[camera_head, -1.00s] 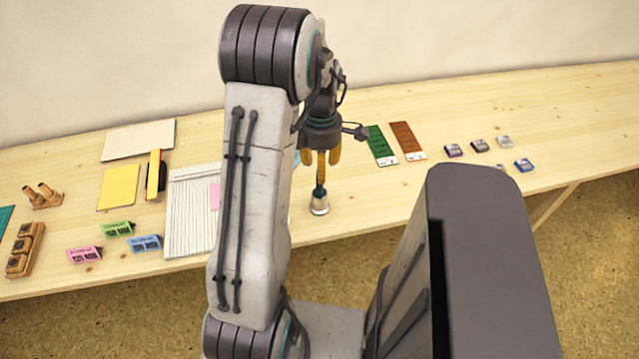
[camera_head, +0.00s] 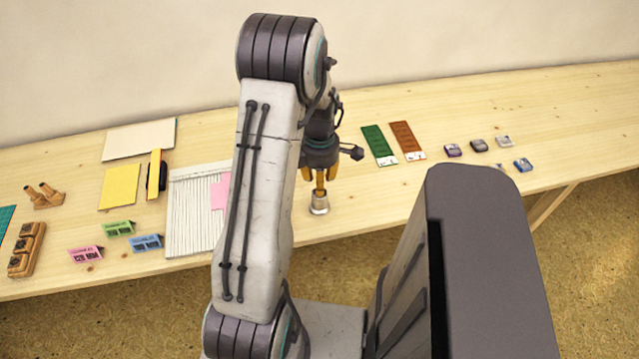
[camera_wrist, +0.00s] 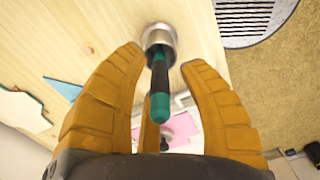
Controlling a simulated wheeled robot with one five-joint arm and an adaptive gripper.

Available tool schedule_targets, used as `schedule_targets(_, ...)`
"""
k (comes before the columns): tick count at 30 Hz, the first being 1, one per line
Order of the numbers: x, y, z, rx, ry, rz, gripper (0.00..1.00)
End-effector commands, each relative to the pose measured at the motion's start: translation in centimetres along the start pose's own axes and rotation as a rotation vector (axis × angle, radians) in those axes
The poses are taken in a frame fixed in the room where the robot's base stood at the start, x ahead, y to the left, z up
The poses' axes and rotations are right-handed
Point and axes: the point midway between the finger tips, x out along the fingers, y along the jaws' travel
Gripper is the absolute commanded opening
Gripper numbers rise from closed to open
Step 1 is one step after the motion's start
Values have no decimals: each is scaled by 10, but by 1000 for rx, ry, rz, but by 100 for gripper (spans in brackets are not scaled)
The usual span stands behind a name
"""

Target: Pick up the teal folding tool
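The teal folding tool (camera_wrist: 160,88), a slim rod with a teal end and a dark middle, stands in a small metal cup (camera_wrist: 159,38) in the wrist view. The cup also shows near the table's front edge in the head view (camera_head: 319,204), where my gripper hides most of the tool. My gripper (camera_wrist: 163,62) has orange fingers, open on either side of the tool, with visible gaps. In the head view my gripper (camera_head: 320,188) is just above the cup. The tool's lower end is hidden in the cup.
A pale slatted board (camera_head: 190,215) with a pink sheet (camera_head: 220,192) lies left of the cup. Green (camera_head: 379,146) and brown (camera_head: 407,141) strips and several small inkpads (camera_head: 479,146) lie to the right. The table just right of the cup is clear.

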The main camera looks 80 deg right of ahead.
Motion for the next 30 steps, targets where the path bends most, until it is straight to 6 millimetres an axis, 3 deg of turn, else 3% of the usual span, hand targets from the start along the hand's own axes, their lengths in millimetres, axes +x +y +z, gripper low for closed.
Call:
schedule_targets(12,0,0,0,0,0,0,0)
schedule_targets(25,-1,0,0,0,0,1,0)
schedule_targets(30,-16,1,0,0,-1,5,0)
